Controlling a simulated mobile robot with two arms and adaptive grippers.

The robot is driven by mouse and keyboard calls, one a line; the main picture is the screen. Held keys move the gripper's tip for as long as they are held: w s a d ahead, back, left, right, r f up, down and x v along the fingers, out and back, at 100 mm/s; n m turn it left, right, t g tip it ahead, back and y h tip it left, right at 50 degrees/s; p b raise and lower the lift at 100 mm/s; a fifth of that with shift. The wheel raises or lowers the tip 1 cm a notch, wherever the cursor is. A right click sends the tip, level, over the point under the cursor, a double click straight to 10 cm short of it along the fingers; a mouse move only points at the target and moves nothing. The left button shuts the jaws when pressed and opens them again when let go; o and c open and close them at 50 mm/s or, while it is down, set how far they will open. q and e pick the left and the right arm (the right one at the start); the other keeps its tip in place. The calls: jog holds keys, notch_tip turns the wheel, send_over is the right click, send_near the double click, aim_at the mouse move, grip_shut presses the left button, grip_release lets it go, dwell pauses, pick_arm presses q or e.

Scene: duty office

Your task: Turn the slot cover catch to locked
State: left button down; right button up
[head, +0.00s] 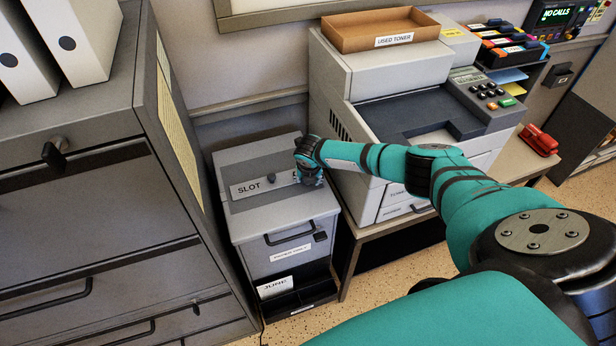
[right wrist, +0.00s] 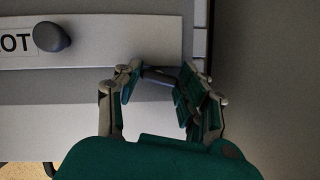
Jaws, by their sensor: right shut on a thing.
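The grey cabinet (head: 285,222) has a light slot cover plate (head: 245,189) marked SLOT on its top. A dark round knob (head: 271,177) stands on the plate, and it also shows in the right wrist view (right wrist: 52,36). My right gripper (head: 308,178) is at the right end of the plate. In the right wrist view its fingers (right wrist: 160,88) are shut on a small dark bar, the catch (right wrist: 158,75), just beside the plate's edge. The fingers hide most of the catch, and I cannot read its setting. My left gripper is not in view.
A large printer (head: 400,110) on a low table stands close to the right of the cabinet, with a used toner tray (head: 380,28) on it. A dark grey drawer cabinet (head: 90,200) stands on the left. A red stapler-like object (head: 538,140) lies at the right.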

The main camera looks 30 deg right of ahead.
jog(key=m+h, duration=0.1)
jog(key=m, duration=0.2)
jog(key=shift+w+a+m+g, duration=0.1)
jog(key=shift+m+g, duration=0.3)
jog(key=m+g+h+b, duration=0.1)
jog(key=m, duration=0.2)
jog(key=shift+m+b, duration=0.3)
jog(key=m+g+b, duration=0.1)
jog(key=m, duration=0.1)
jog(key=m+b, duration=0.1)
jog(key=m, duration=0.1)
jog(key=shift+w+f+g, duration=0.1)
jog(key=shift+w+g, duration=0.05)
jog(key=shift+g, duration=0.25)
jog(key=shift+m+g+b, duration=0.7)
jog(key=shift+m+b, duration=0.65)
jog(key=shift+m, duration=0.45)
jog(key=o, duration=1.2)
jog(key=shift+c, duration=0.2)
jog(key=shift+r, duration=0.25)
